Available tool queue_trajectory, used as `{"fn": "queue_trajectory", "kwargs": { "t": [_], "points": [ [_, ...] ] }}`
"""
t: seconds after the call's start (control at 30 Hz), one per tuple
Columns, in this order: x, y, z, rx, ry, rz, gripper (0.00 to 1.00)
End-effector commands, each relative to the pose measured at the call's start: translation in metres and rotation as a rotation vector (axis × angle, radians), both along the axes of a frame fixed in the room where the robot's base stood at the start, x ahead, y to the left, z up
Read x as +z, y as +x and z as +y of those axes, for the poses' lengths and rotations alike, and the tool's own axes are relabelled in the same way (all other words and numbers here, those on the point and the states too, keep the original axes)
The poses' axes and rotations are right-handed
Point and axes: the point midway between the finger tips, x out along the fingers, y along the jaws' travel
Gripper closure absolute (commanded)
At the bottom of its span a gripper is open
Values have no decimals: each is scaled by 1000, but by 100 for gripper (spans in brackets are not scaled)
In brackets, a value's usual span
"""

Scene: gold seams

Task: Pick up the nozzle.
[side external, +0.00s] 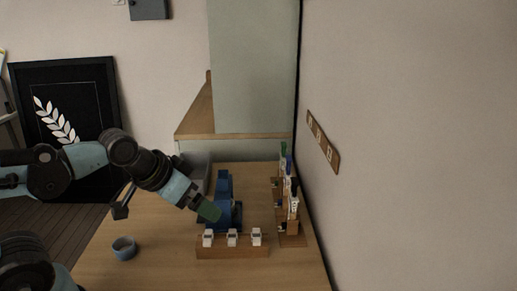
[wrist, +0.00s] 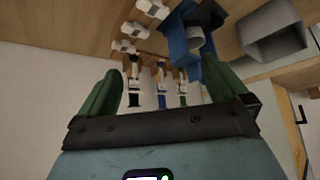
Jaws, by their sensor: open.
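Three small white pieces stand in a row on a wooden block (side external: 232,252) at the front of the table: a left one (side external: 208,238), a middle one (side external: 232,237) and a right one (side external: 256,237). They look like the nozzles, but I cannot be sure. In the wrist view they show at the top, the nearest to the fingers being a white piece (wrist: 125,46). My gripper (side external: 210,212) is above and behind the left end of the block, beside the blue device. In the wrist view its green fingers (wrist: 163,78) are spread wide with nothing held between them.
A blue device (side external: 224,188) stands just behind the block, close to my gripper. A rack holds upright syringes (side external: 289,190) with green, blue and black parts by the right wall. A blue cup (side external: 124,248) stands at left. A grey bin (wrist: 272,42) is near the device.

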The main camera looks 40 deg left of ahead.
Motion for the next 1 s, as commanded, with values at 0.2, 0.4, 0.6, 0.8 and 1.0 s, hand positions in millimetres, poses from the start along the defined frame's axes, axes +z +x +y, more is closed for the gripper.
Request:
{"fn": "queue_trajectory", "kwargs": {
  "t": [0.2,0.4,0.6,0.8,1.0],
  "points": [
    [0,0,0,0,0,0,0],
    [0,0,0,0,0,0,0],
    [0,0,0,0,0,0,19],
    [0,0,0,0,0,0,19],
    [6,7,-5,-50,23,44,19]
  ]
}}
